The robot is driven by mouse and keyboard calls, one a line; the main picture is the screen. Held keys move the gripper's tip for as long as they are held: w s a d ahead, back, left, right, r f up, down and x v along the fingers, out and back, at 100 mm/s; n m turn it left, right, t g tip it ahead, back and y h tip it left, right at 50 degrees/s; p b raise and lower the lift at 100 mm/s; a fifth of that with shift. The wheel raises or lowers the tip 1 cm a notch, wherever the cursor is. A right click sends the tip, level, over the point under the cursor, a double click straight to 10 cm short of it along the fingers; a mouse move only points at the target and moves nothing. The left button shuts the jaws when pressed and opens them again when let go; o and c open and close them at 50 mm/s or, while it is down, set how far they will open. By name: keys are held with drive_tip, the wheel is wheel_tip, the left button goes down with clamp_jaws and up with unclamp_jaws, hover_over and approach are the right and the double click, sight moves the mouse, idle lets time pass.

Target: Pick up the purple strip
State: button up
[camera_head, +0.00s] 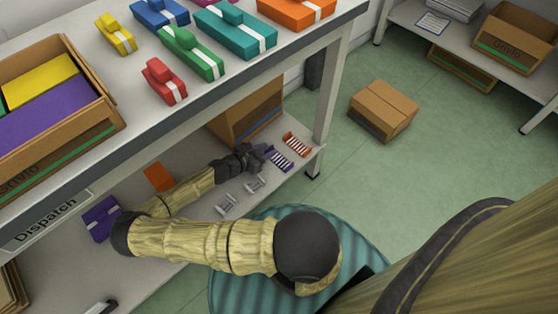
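The purple strip (281,160), with white bars across it, lies on the lower shelf near its right end. My gripper (261,155) is low over the shelf, right at the left end of the purple strip. The dark gripper body and fingers overlap that end in this view. I cannot tell whether the fingers touch the strip or stand apart from it, nor whether they are open or shut.
An orange strip (297,144) lies just right of the purple one. Two grey rack-like pieces (226,204) (255,185) lie left. A cardboard box (262,112) stands behind my gripper. The upper shelf edge (215,110) overhangs. A purple box (101,220) sits far left.

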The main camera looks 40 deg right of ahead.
idle(0.4)
clamp_jaws()
wheel_tip(320, 180, up, 10)
drive_tip(key=p, duration=0.5)
idle(0.5)
